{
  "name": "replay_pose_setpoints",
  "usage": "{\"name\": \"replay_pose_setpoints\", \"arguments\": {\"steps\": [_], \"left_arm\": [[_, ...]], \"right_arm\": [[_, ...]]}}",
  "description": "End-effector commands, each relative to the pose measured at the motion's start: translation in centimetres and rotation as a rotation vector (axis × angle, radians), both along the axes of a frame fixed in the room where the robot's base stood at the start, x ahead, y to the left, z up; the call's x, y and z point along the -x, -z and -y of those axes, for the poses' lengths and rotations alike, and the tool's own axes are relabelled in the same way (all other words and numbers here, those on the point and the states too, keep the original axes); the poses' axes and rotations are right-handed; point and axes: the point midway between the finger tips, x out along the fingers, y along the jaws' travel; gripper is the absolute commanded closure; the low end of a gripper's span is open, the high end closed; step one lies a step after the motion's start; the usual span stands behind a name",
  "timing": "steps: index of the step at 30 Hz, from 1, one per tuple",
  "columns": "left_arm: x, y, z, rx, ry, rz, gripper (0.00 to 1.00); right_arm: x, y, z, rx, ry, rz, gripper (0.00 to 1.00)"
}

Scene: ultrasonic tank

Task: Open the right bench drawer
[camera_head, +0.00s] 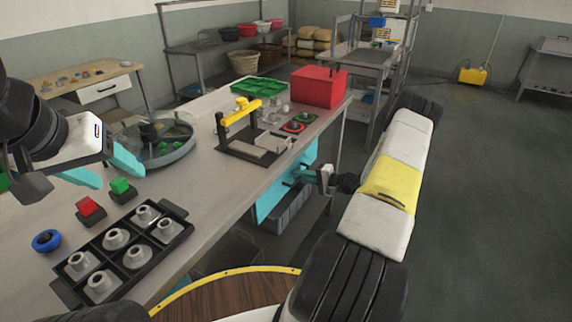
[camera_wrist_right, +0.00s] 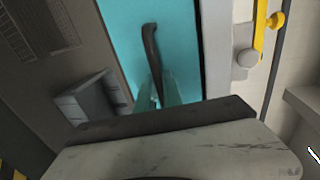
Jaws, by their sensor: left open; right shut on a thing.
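The drawer front is a teal panel (camera_head: 270,198) under the bench's front edge, and it fills the upper middle of the right wrist view (camera_wrist_right: 182,48). Its dark bar handle (camera_wrist_right: 149,40) stands out from the panel. My right gripper (camera_head: 306,174) is at the panel, with its teal fingers (camera_wrist_right: 158,92) shut on the handle near its lower end in the wrist view. The fingers partly hide the handle, and I cannot tell whether the drawer stands out from the bench. My left gripper (camera_head: 104,172) is open and empty above the bench's left part.
The bench top (camera_head: 208,175) carries a black tray (camera_head: 182,237) of grey parts, a round basin (camera_head: 180,150), a yellow-topped press (camera_head: 240,115) and a red box (camera_head: 318,88). A grey bin (camera_head: 291,212) is below the teal panel. Open floor (camera_head: 475,200) lies to the right.

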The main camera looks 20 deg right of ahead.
Motion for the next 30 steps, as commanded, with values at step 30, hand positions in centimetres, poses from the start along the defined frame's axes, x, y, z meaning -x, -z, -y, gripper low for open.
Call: {"name": "replay_pose_setpoints", "arguments": {"steps": [30], "left_arm": [[0.0,0.0,0.0,0.0,0.0,0.0,0.4]], "right_arm": [[5.8,0.1,5.2,0.001,0.006,-0.003,1.0]]}}
